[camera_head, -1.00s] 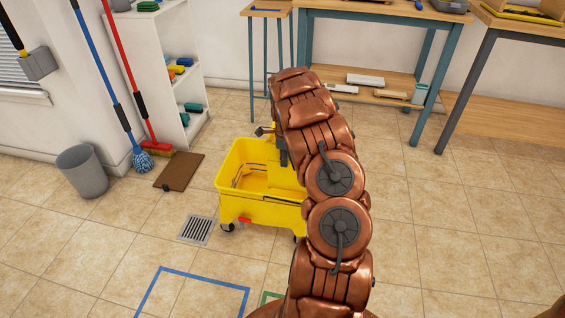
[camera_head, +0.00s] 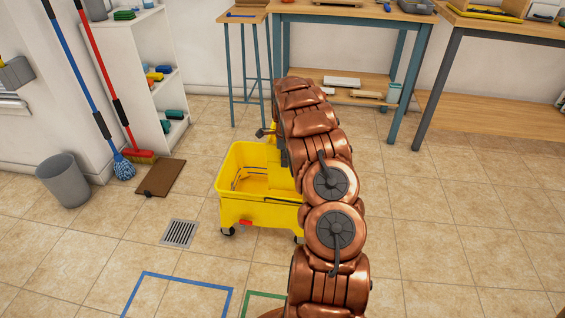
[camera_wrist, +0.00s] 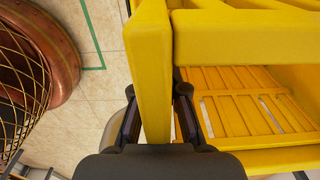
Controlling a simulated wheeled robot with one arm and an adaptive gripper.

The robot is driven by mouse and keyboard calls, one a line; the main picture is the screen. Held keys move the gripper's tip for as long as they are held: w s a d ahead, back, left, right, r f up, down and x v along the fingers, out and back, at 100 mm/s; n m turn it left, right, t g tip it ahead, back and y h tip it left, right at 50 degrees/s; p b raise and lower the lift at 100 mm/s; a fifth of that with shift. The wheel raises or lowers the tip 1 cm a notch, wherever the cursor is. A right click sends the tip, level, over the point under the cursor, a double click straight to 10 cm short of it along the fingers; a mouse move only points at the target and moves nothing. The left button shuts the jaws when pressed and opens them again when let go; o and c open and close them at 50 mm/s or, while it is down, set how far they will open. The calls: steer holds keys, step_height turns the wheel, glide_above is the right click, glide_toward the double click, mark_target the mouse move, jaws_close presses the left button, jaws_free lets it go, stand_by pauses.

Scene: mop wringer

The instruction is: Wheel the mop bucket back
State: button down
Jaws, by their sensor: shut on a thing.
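The yellow mop bucket (camera_head: 250,212) stands on its casters on the tiled floor, left of my arm in the head view. My arm hides its right part. In the wrist view my gripper (camera_wrist: 160,100) is shut on a yellow upright bar (camera_wrist: 150,75) of the bucket's wringer, one dark finger on each side. The slatted wringer basket (camera_wrist: 245,100) shows to the right of the bar. In the head view the fingers are hidden behind my arm. A blue taped outline (camera_head: 180,279) and part of a green taped outline (camera_head: 262,296) lie on the floor in front of the bucket.
A floor drain (camera_head: 179,233), a brown mat (camera_head: 160,178) and a grey bin (camera_head: 64,180) are on the left. A blue mop (camera_head: 123,166) and a red broom (camera_head: 140,156) lean by a white shelf (camera_head: 150,75). Workbenches (camera_head: 350,14) line the back. The right floor is clear.

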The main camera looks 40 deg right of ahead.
steer(key=shift+s+d, duration=0.25)
steer(key=shift+s, duration=0.05)
steer(key=c, duration=1.5)
jaws_free()
steer(key=shift+w+a, duration=0.1)
steer(key=shift+a, duration=0.1)
steer(key=o, duration=0.4)
steer(key=shift+c, duration=0.2)
step_height(320, 180, up, 12)
